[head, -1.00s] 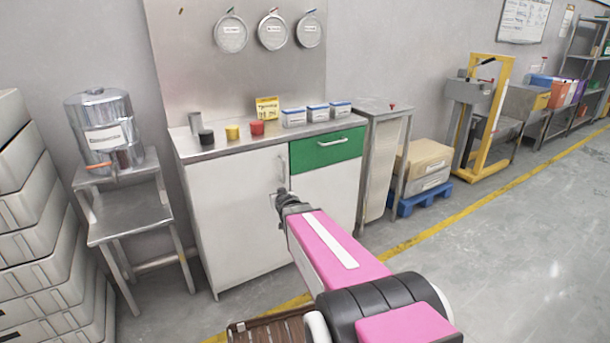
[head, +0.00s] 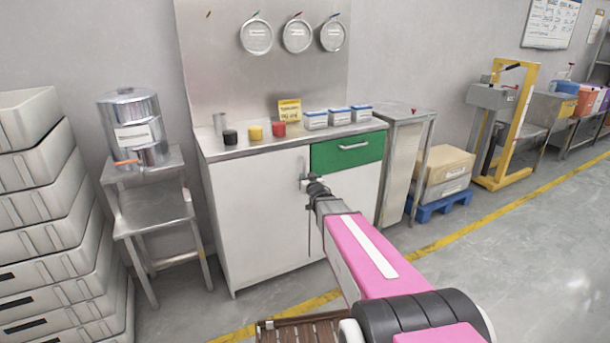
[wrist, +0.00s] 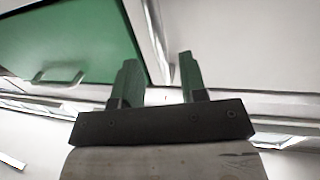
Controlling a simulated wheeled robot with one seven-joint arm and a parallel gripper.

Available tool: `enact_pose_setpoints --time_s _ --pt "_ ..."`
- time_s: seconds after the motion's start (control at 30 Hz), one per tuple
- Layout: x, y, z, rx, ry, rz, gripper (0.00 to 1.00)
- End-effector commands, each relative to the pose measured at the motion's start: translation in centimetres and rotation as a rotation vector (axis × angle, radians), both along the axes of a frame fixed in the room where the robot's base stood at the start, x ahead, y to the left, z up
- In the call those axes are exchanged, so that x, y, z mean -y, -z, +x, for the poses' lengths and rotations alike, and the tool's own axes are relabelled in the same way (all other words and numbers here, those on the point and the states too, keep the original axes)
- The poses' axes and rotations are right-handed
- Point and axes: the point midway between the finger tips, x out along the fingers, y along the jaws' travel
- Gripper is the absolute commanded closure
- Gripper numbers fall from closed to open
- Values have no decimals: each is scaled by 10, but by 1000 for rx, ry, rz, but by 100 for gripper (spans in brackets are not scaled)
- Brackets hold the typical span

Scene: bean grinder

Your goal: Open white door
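The white door (head: 258,220) is the left front of a cabinet and looks closed. Its upright metal handle (head: 302,175) is near the door's upper right edge. My gripper (head: 308,182) is right at this handle, at its lower part. In the wrist view my gripper (wrist: 158,78) has its two fingers apart. A pale metal bar, seemingly the handle (wrist: 154,38), runs just beyond the gap between the fingertips. I cannot tell whether it lies between them. A thin dark vertical line shows on the cabinet front below my gripper.
The green drawer (head: 335,153) is right of the door's top; its own handle (wrist: 58,77) shows in the wrist view. Jars and boxes stand on the countertop (head: 240,150). A metal stand (head: 155,212) is left of the cabinet. A slatted wooden object (head: 300,331) lies low in front.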

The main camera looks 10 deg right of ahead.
Motion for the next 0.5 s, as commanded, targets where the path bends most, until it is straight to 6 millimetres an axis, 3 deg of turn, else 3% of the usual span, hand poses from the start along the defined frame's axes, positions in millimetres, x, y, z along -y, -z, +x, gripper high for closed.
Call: enact_pose_setpoints --time_s 0.03,0.2,0.5 --pt "-1 1 14 0 0 0 61" --pt "-4 1 37 1 -1 0 61" --pt "-6 0 43 0 0 0 61"
